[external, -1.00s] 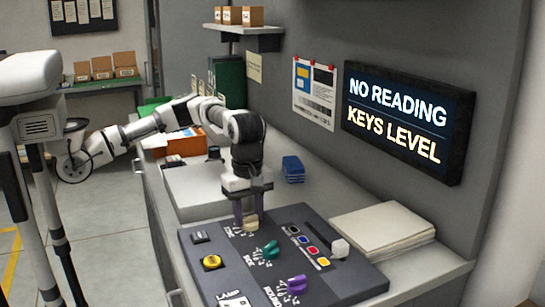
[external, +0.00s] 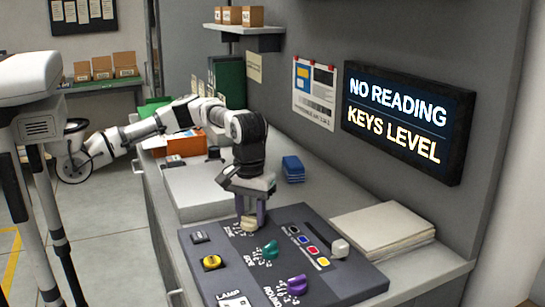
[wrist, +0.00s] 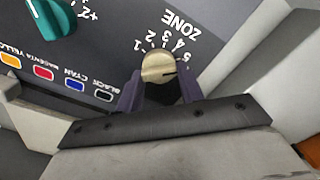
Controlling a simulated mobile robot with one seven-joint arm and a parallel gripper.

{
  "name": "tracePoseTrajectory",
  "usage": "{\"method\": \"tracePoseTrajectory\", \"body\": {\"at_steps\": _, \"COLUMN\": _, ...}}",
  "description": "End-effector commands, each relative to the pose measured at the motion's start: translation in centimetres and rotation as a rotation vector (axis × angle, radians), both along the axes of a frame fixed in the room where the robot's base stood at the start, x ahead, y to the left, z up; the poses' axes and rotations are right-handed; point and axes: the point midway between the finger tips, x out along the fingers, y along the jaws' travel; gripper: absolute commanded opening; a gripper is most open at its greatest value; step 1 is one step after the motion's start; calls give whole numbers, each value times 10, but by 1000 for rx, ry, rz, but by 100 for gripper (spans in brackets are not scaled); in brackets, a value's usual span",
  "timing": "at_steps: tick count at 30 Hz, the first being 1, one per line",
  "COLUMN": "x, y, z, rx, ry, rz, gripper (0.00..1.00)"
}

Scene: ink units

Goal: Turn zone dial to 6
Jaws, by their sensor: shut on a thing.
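The zone dial is a beige knob (external: 249,225) at the back left of the dark control panel (external: 335,285). It also shows in the wrist view (wrist: 157,66), beside the printed word ZONE and the numbers 1 to 5. A dark pointer line on the knob points right in the wrist view, a little past the 5. The 6 is not visible there; the right finger covers that area. My gripper (external: 251,213) is shut on the zone dial from above, with one purple finger on each side; its fingers also show in the wrist view (wrist: 159,88).
A teal dial (external: 267,250) and a purple dial (external: 293,285) stand on the same panel, nearer the front. A yellow button (external: 212,262), a row of coloured keys and a pale slider (external: 340,247) are nearby. The wall screen (external: 405,122) reads "NO READING, KEYS LEVEL".

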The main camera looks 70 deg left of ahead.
Motion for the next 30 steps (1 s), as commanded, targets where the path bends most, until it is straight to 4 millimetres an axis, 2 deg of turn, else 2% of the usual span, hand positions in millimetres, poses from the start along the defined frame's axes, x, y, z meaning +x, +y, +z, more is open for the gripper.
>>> {"method": "tracePoseTrajectory", "body": {"at_steps": 6, "x": 1, "y": -1, "z": 1, "rx": 0, "ry": 0, "rz": -183, "gripper": 15}}
{"method": "tracePoseTrajectory", "body": {"at_steps": 15, "x": 1, "y": -2, "z": 1, "rx": 0, "ry": -1, "rz": -358, "gripper": 15}}
{"method": "tracePoseTrajectory", "body": {"at_steps": 30, "x": 2, "y": -2, "z": 1, "rx": -1, "ry": -2, "rz": -436, "gripper": 15}}
